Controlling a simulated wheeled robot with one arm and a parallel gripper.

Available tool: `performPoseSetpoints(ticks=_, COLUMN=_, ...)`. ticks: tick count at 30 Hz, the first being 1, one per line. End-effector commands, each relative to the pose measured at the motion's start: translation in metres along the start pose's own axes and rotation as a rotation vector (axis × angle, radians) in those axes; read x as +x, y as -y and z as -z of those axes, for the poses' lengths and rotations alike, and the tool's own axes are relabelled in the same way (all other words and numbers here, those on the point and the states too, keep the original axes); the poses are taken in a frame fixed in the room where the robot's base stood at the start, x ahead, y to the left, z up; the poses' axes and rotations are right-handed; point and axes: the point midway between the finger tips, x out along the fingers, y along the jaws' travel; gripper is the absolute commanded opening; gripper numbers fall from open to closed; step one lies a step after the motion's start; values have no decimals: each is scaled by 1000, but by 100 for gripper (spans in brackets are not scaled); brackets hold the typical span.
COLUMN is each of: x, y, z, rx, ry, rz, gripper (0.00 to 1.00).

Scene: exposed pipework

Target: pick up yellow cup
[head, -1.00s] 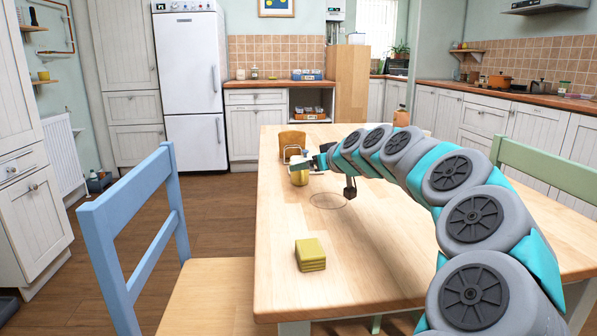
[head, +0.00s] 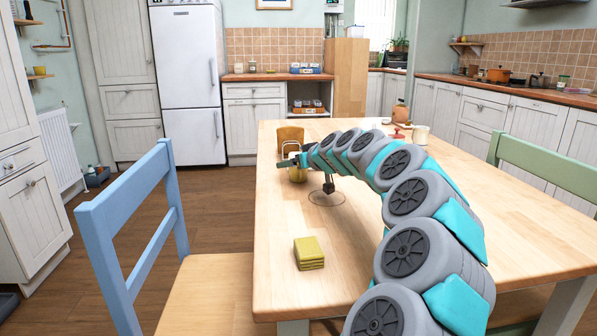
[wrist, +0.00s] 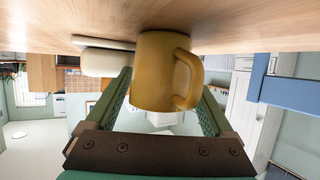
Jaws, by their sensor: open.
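The yellow cup (head: 298,174) stands on the far left part of the wooden table in the head view, partly covered by my arm. In the wrist view, which is upside down, the yellow cup (wrist: 157,72) fills the middle, its handle to the right. My gripper (wrist: 166,84) is open, with one green finger on each side of the cup. I see a gap at the left finger; the right finger is close to the handle, and I cannot tell whether it touches. In the head view my gripper (head: 287,164) is small beside the cup.
A yellow stack of square pieces (head: 309,253) lies nearer on the table. A wooden board-like item (head: 290,136) stands behind the cup. A white mug (head: 420,133) and a brown jar (head: 400,113) are at the far right. A blue chair (head: 130,235) stands left.

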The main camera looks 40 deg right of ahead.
Motion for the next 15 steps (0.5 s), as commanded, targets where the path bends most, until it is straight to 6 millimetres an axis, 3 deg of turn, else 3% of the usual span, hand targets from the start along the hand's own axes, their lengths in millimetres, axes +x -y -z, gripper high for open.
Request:
performPoseSetpoints(ticks=4, x=-1, y=0, z=0, rx=0, ry=-1, rz=0, gripper=85)
performPoseSetpoints(ticks=15, x=-1, y=0, z=0, rx=0, ry=-1, rz=0, gripper=43)
